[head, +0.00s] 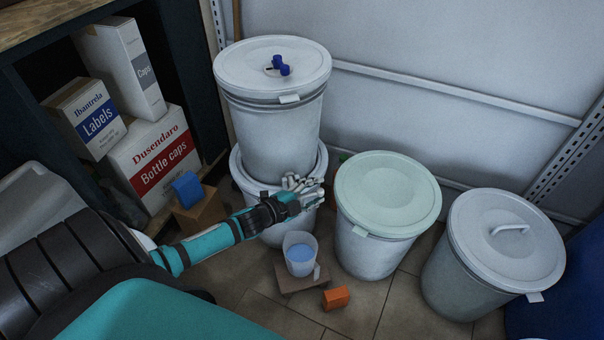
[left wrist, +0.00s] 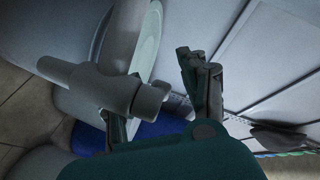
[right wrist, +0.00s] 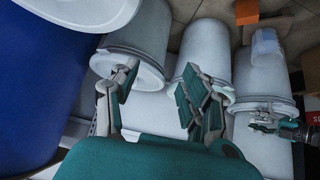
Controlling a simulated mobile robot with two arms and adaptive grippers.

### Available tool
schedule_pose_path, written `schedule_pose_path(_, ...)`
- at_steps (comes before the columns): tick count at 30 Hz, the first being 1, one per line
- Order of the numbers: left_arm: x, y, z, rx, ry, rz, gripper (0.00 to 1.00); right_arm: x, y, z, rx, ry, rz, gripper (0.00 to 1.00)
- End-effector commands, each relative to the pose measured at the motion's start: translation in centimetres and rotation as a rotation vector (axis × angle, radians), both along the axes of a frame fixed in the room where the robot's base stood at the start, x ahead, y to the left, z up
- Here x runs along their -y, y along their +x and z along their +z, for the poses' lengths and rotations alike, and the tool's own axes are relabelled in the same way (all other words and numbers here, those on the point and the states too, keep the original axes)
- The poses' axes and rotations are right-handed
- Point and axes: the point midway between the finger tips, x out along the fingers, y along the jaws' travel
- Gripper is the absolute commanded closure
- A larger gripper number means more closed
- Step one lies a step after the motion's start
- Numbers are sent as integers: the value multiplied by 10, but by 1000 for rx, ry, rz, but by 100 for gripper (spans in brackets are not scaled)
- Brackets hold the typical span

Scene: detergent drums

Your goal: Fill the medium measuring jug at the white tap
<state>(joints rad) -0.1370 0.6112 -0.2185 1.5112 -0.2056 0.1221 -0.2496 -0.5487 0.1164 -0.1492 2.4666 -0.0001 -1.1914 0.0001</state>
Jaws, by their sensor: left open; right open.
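A translucent measuring jug (head: 300,262) with blue liquid in it stands upright on a low brown block in front of the stacked drums. It also shows in the right wrist view (right wrist: 266,46). My left gripper (head: 308,192) is open above and behind the jug, at the front of the lower stacked drum. In the left wrist view a pale tap (left wrist: 105,85) lies in front of the open fingers, close to the left one; I cannot tell whether they touch. My right gripper (right wrist: 160,92) is open and empty, outside the head view.
Two lidded drums, one pale green-lidded (head: 388,195) and one grey-lidded (head: 508,240), stand to the right. An orange block (head: 336,297) lies on the floor. Boxes (head: 152,158) fill the left shelf.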

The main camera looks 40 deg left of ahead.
Motion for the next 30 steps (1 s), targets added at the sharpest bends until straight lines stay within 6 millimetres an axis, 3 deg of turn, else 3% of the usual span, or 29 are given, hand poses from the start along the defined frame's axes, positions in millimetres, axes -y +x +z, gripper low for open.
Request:
schedule_pose_path(2, 0, 0, 0, 0, 0, 0, 55, 0, 0, 0, 0, 0, 0, 54)
schedule_pose_path(6, 0, 0, 0, 0, 0, 0, 37, 0, 0, 1, 3, 0, -1, 54)
schedule_pose_path(17, 0, -1, 1, 0, 0, 0, 37, 1, 2, 3, 5, -1, -1, 54)
schedule_pose_path(30, -3, -9, 3, 0, 0, -1, 37, 9, -19, -7, -115, -28, -13, 54)
